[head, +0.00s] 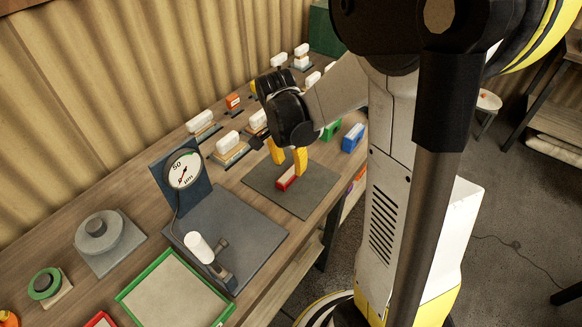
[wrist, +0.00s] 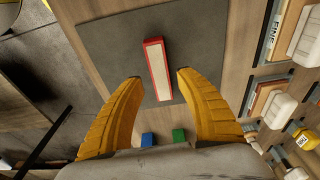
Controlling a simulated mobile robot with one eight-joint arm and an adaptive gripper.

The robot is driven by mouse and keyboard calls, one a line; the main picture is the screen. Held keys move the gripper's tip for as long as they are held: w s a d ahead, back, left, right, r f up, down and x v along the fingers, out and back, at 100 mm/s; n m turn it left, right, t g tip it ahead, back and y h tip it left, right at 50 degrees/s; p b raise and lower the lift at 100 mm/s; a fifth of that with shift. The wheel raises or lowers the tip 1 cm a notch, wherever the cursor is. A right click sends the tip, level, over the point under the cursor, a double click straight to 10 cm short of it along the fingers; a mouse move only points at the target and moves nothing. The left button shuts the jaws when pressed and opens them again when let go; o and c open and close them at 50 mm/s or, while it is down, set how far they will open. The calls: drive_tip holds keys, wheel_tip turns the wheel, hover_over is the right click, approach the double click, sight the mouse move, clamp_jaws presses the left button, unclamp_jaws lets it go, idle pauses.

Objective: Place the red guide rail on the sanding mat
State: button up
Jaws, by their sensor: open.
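The red guide rail (wrist: 157,70), a red bar with a pale top face, lies flat on the grey sanding mat (wrist: 105,28) in the wrist view. In the head view the rail (head: 288,178) is partly hidden behind my gripper's fingers, and the mat (head: 318,190) lies near the table's front edge. My gripper (wrist: 156,80) has its two yellow fingers spread apart, one on each side of the rail's near end, with gaps between. In the head view my gripper (head: 288,164) is above the mat, beside the rail.
A green block (head: 331,129) and a blue block (head: 353,137) stand beyond the mat. White-topped blocks (head: 229,142) line the back. A dial gauge (head: 184,170) stands on a dark plate left of the mat. A green-rimmed tray (head: 172,292) is at the front left.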

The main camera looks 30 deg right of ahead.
sight(287, 176)
wheel_tip(287, 176, up, 8)
drive_tip(key=a+p, duration=0.1)
drive_tip(key=p, duration=0.2)
drive_tip(key=s+a+r+n+t+y, duration=0.1)
drive_tip(key=s+a+r+n+t, duration=0.5)
drive_tip(key=s+a+r+n, duration=0.2)
drive_tip(key=s+a+n, duration=0.2)
drive_tip(key=a+n, duration=0.2)
drive_tip(key=n, duration=0.2)
drive_tip(key=shift+s+r+t+y, duration=0.2)
drive_tip(key=shift+s+t+y, duration=0.15)
drive_tip(key=shift+t+y, duration=0.05)
